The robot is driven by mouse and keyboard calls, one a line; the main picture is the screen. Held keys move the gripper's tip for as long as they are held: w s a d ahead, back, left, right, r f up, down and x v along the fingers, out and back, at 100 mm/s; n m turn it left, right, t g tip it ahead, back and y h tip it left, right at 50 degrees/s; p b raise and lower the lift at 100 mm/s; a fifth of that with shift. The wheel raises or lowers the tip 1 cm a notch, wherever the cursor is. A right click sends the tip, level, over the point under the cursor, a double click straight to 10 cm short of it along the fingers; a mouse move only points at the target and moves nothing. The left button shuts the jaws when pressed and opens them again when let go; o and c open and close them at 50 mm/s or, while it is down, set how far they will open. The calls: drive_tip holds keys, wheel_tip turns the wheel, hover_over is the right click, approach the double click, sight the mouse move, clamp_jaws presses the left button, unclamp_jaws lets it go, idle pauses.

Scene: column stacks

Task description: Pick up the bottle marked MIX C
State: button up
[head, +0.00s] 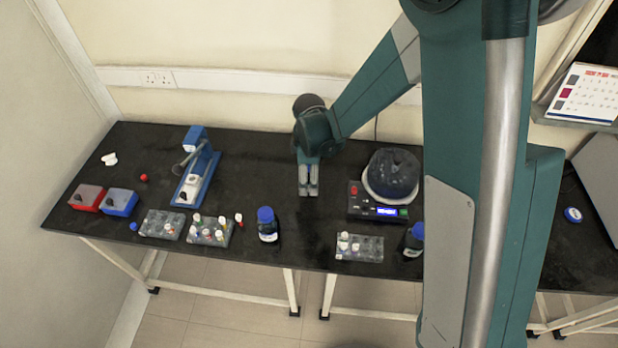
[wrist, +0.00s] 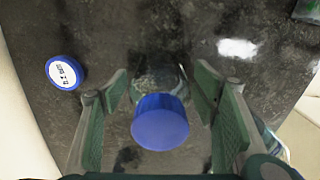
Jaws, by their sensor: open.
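In the wrist view a bottle with a blue cap (wrist: 160,123) stands in the gap between the two finger pads of my gripper (wrist: 163,88), which is open. The pads are apart from the cap on both sides. The bottle's body is mostly hidden behind its cap and I see no mark on it. In the head view my gripper (head: 308,190) points down at the middle of the black table. One dark blue-capped bottle (head: 267,232) stands to its front left, another (head: 413,242) to its front right. Their labels are too small to read. I cannot tell which one the wrist view shows.
A round blue disc (wrist: 65,72) with a white label lies left in the wrist view. The head view shows racks with vials (head: 209,231), another rack (head: 359,247), a blue stand (head: 196,175), red and blue boxes (head: 119,203), and a device with a dial (head: 380,206) right of my gripper.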

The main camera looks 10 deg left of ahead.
drive_tip(key=c, duration=1.2)
drive_tip(key=shift+r, duration=0.15)
drive_tip(key=shift+r+p, duration=0.65)
drive_tip(key=shift+r, duration=4.2)
